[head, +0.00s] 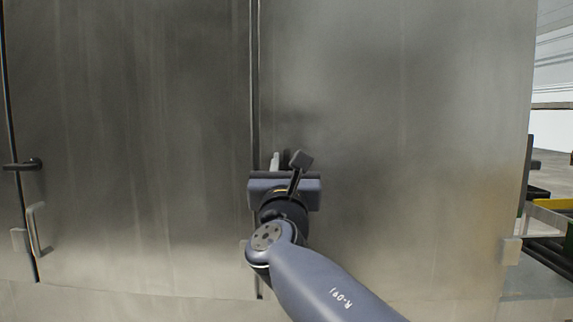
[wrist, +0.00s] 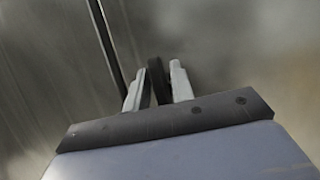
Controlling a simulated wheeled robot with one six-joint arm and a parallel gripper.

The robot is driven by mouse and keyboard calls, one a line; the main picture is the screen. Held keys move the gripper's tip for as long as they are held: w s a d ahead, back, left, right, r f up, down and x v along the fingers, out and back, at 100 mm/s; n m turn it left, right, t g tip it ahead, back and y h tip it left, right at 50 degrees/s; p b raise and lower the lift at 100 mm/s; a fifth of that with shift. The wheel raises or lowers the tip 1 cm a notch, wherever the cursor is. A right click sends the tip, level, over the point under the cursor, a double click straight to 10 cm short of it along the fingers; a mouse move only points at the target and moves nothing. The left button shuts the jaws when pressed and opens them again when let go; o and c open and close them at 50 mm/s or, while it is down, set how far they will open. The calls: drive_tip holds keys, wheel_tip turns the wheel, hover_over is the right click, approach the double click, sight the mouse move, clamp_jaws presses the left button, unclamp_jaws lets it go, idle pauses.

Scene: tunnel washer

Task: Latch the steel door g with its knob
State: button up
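The steel door (head: 400,120) is a tall brushed panel right of a dark vertical seam (head: 255,80). It looks closed, roughly flush with its neighbour. My gripper (head: 277,162) is at the door face, just right of the seam. In the wrist view, its two pale fingers (wrist: 157,88) stand close together with a dark upright piece (wrist: 156,75) between them, seemingly the knob. The fingers appear shut on it. In the head view the knob is hidden behind my gripper, so its angle and the latch state cannot be told.
A second steel door (head: 130,110) stands to the left. A black lever knob (head: 32,164) and a pale pull handle (head: 39,228) are at the far left. A pale bracket (head: 511,250) is at the right door edge. Yellow-edged equipment (head: 553,204) lies beyond on the right.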

clamp_jaws()
drive_tip(key=shift+f+m+b, duration=0.15)
drive_tip(key=shift+m+b, duration=0.15)
drive_tip(key=shift+m, duration=0.2)
drive_tip(key=m+h+b, duration=0.1)
drive_tip(key=m+h, duration=0.1)
drive_tip(key=m, duration=0.2)
drive_tip(key=shift+d+f+h+b, duration=0.1)
drive_tip(key=shift+h+b, duration=0.2)
drive_tip(key=shift+b, duration=0.1)
drive_tip(key=m+g+h, duration=0.1)
drive_tip(key=m, duration=0.2)
drive_tip(key=m+g+h+b, duration=0.1)
drive_tip(key=m, duration=0.2)
drive_tip(key=shift+d+h, duration=0.2)
drive_tip(key=shift+h, duration=0.2)
drive_tip(key=shift+d+f+m+g+h, duration=0.15)
drive_tip(key=shift+m+g, duration=0.5)
drive_tip(key=shift+m, duration=1.25)
drive_tip(key=shift+f+m+g+h, duration=0.2)
drive_tip(key=shift+m+g, duration=0.5)
drive_tip(key=shift+m, duration=1.2)
drive_tip(key=shift+d+m+g+h, duration=0.2)
drive_tip(key=shift+m+g, duration=0.45)
drive_tip(key=shift+m, duration=1.25)
drive_tip(key=shift+a, duration=0.1)
